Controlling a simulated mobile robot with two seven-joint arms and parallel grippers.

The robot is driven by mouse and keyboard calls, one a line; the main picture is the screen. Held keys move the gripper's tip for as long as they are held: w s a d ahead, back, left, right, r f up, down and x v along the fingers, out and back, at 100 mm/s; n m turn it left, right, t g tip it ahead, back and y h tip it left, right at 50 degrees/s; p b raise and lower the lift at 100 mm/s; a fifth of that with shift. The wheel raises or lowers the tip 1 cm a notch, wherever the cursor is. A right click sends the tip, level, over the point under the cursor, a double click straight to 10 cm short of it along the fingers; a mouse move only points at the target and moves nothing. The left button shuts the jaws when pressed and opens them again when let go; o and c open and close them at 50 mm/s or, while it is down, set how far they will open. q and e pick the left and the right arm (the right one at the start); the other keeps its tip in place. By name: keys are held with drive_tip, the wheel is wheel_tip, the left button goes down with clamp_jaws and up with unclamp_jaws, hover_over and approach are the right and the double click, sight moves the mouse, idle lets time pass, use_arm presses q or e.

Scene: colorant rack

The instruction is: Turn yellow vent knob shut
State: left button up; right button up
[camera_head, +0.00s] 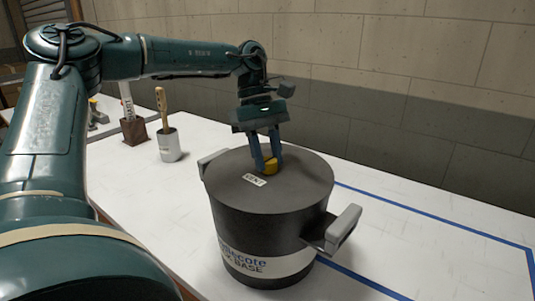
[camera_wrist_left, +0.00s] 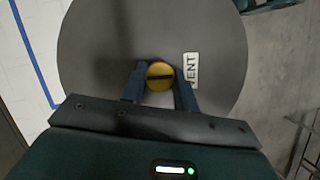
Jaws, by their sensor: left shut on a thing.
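The yellow vent knob (camera_head: 270,166) sits on the flat dark lid (camera_head: 303,182) of a large black pot (camera_head: 245,222). In the left wrist view the knob (camera_wrist_left: 160,74) is round with a dark slot running across the picture, and a white VENT label (camera_wrist_left: 191,71) lies to its right. My left gripper (camera_head: 264,165) points down at the lid, and its blue fingers are shut on the knob, one on each side. In the left wrist view the fingers (camera_wrist_left: 160,88) flank the knob. My right gripper is not in view.
The pot has grey side handles (camera_head: 343,228) sticking out. A metal cup with a wooden-handled brush (camera_head: 169,143) and a brown holder (camera_head: 133,130) stand behind it to the left. Blue tape (camera_head: 440,223) marks the white table, which is clear to the right.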

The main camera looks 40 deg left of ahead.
use_arm(q)
drive_tip(key=o, duration=1)
drive_tip(key=shift+p+v, duration=0.3)
drive_tip(key=shift+v, duration=6.3)
drive_tip(key=shift+a, duration=0.1)
